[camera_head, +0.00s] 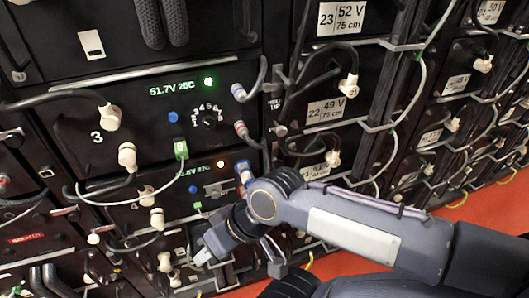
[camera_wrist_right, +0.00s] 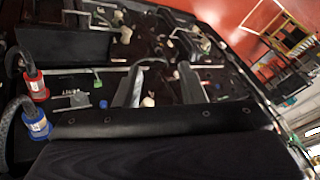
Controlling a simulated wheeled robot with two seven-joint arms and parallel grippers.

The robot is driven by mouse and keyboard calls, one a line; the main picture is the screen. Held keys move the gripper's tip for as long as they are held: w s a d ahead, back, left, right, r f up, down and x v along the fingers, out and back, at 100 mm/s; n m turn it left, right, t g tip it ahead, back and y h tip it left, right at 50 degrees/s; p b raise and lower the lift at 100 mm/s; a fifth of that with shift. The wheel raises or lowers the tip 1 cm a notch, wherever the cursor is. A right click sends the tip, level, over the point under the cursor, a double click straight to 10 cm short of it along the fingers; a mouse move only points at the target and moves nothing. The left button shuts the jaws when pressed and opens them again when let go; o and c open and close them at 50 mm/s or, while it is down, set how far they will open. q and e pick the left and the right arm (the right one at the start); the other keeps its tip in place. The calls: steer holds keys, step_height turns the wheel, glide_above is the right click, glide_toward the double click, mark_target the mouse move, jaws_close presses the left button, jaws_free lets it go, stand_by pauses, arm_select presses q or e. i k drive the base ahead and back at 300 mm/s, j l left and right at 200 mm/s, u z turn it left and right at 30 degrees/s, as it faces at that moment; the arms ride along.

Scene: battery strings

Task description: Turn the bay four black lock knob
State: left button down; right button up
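My right gripper (camera_head: 207,252) is low in front of the panels, below that display. In the right wrist view its two fingers (camera_wrist_right: 161,72) stand apart, with a white connector visible between them. My left gripper does not show.
Bay three (camera_head: 160,105) has a black dial (camera_head: 209,118) and a lit green light. White connectors (camera_head: 127,156) and looping cables stick out at the left. A blue-banded plug (camera_wrist_right: 38,125) and red-banded plug (camera_wrist_right: 36,88) stand left in the wrist view. Red floor (camera_head: 480,205) is at right.

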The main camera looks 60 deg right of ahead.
mark_target(277, 163)
steer(key=z, duration=2)
steer(key=i+j+u, duration=0.1)
steer(key=j, duration=0.15)
steer(key=j+u, duration=0.1)
steer(key=j, duration=0.15)
steer(key=i, duration=0.05)
